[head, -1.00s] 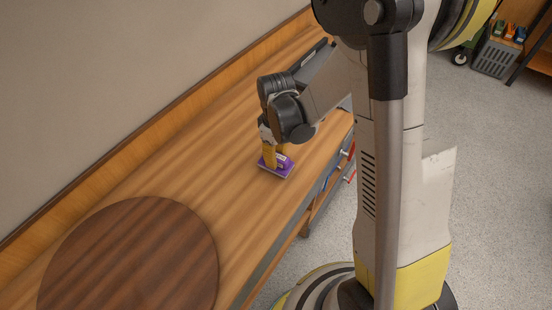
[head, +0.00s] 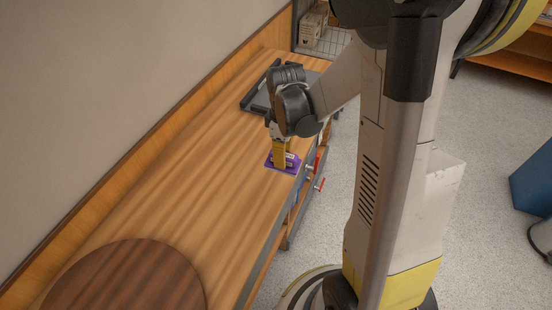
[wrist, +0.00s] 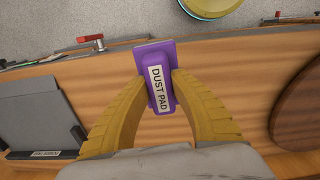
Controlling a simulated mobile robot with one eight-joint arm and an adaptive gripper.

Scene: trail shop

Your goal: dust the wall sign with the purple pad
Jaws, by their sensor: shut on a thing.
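The purple pad (head: 288,161) is on or just above the wooden counter (head: 190,165), close to its front edge. In the wrist view the pad (wrist: 157,82) carries a white label reading "DUST PAD". My gripper (head: 281,154) points down with its yellow fingers shut on the pad's raised grip; the fingers also show on both sides of it in the wrist view. I cannot tell if the pad touches the counter. No wall sign is in view.
A round dark wooden board (head: 125,285) lies at the near end of the counter. A dark grey flat item (head: 262,92) lies beyond my gripper. Red-handled fittings (head: 319,184) stick out from the counter's front. A bare wall rises behind, and a blue object (head: 533,180) stands on the floor at right.

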